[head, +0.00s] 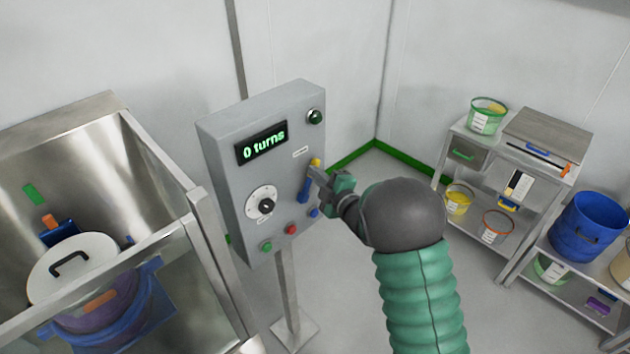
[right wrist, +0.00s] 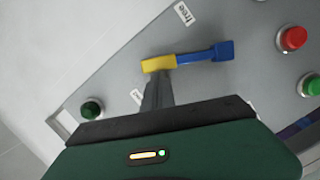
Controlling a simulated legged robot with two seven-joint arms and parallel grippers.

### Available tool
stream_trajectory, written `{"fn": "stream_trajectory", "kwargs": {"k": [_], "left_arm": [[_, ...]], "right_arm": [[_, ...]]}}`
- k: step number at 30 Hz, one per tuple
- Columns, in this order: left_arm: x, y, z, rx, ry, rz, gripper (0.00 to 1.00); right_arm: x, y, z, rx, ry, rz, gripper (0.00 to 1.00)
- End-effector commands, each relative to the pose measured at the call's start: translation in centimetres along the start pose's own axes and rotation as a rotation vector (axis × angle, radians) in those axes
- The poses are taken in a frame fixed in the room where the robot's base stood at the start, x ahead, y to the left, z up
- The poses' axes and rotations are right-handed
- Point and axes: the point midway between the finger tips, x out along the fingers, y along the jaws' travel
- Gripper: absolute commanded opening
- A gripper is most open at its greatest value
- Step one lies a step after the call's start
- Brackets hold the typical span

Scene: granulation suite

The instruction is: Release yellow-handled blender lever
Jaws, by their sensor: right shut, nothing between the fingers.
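The blender lever has a yellow handle (head: 315,162) and a blue arm (head: 304,188). It is on the right side of the grey control panel's face (head: 228,130). In the right wrist view, the yellow handle (right wrist: 158,63) is at the left end of the blue arm (right wrist: 205,54). My right gripper (head: 316,174) is shut and empty, with its fingertips (right wrist: 157,78) right at the yellow handle. I cannot tell whether they touch it. My left gripper is not in view.
The panel has a "0 turns" display (head: 263,143), a dial (head: 261,203), a red button (head: 292,229) and green buttons. A label reading "free" (right wrist: 184,13) is near the lever. A steel enclosure (head: 200,250) stands left. Shelves with tubs (head: 487,115) stand right.

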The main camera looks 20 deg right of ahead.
Motion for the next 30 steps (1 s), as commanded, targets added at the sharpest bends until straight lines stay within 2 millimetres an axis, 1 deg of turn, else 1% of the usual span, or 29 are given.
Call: {"fn": "stream_trajectory", "kwargs": {"k": [8,12,18,30], "left_arm": [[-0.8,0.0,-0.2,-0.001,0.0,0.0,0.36],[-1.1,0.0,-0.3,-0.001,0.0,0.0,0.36],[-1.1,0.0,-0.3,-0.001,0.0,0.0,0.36],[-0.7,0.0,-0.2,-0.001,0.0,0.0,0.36]], "right_arm": [[0.9,0.8,2.3,0.252,0.014,-0.063,0.0],[1.2,0.7,3.5,0.37,0.017,-0.092,0.0],[1.6,0.4,4.7,0.505,0.018,-0.127,0.0],[1.8,0.0,6.2,0.515,0.013,-0.129,0.0]]}}
